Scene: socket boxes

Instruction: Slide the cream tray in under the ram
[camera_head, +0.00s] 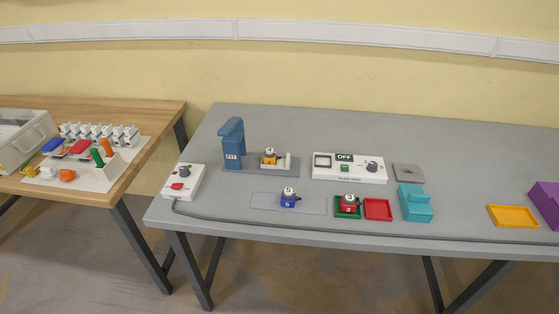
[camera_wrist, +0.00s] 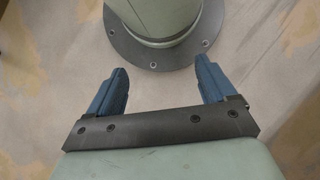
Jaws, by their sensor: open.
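The blue press (camera_head: 231,150) stands at the left back of the grey table, its head with the ram overhanging toward the front. Right of it, a grey plate (camera_head: 293,173) carries a yellow-orange socket box (camera_head: 268,162) with a round white top and a small cream upright piece (camera_head: 288,161). This cream piece seems to belong to the tray; the tray's outline is too small to tell. The load sits beside the press, apart from the ram. My gripper (camera_wrist: 158,64) shows only in the wrist view, open and empty, over the floor, away from the table.
A white control box (camera_head: 183,182) with a cable is front left. A blue box (camera_head: 290,201) stands on a grey strip; a red box (camera_head: 348,204) is in a green tray. A white tester (camera_head: 349,168) and teal block (camera_head: 414,203) stand right. A wooden table (camera_head: 150,110) is left.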

